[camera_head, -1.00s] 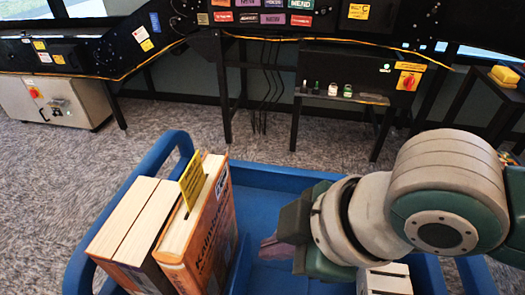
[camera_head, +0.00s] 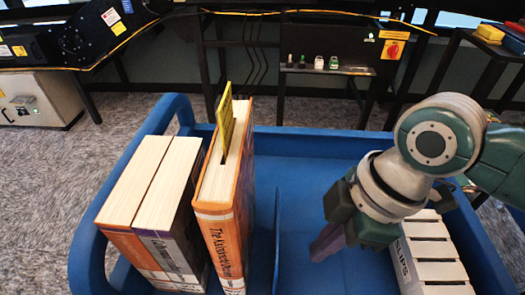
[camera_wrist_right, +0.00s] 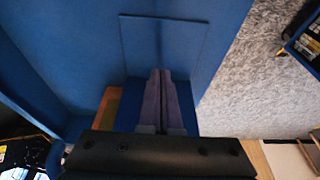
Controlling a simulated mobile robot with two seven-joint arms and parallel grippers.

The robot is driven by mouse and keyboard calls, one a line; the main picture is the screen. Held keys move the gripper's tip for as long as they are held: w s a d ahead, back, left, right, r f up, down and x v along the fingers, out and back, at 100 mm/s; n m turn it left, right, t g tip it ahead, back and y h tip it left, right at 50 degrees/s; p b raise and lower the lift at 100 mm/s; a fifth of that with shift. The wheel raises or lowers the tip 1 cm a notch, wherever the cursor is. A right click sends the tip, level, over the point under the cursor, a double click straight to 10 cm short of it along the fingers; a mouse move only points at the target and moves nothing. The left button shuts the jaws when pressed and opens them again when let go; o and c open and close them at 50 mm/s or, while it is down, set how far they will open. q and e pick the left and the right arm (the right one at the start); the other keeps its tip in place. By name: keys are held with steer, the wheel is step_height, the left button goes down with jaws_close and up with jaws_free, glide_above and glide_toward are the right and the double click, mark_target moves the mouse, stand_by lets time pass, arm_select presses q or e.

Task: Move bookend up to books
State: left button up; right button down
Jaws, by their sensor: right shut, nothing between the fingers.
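The bookend (camera_head: 277,240) is a thin blue upright plate in the blue cart, just right of the books. A narrow gap shows between it and the orange book (camera_head: 226,195). The orange book stands upright with a yellow card (camera_head: 224,118) sticking out of its top. Two thicker books (camera_head: 150,190) stand to its left, with a gap between. My right gripper (camera_head: 326,243) is shut and empty, right of the bookend and apart from it. Its purple fingers (camera_wrist_right: 163,100) are together in the right wrist view, over blue surfaces. My left gripper is not in view.
The blue cart's tray has a raised rim (camera_head: 310,132). A white slotted block (camera_head: 432,255) stands at the right of the tray, close to my right gripper. The tray floor between bookend and block is clear. Dark machinery (camera_head: 340,90) stands behind.

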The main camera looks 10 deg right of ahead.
mark_target(286, 265)
steer(key=a, duration=0.1)
steer(key=a+f, duration=0.1)
steer(key=w+a, duration=0.1)
steer(key=shift+a+f, duration=0.15)
steer(key=shift+f, duration=0.05)
steer(key=shift+w+a, duration=0.15)
steer(key=shift+a, duration=0.35)
steer(key=shift+w+a+b, duration=0.15)
steer(key=shift+w+a, duration=0.1)
steer(key=shift+a, duration=0.65)
steer(key=shift+w+a+b, duration=0.15)
steer(key=shift+w+a, duration=0.1)
steer(key=shift+a, duration=0.65)
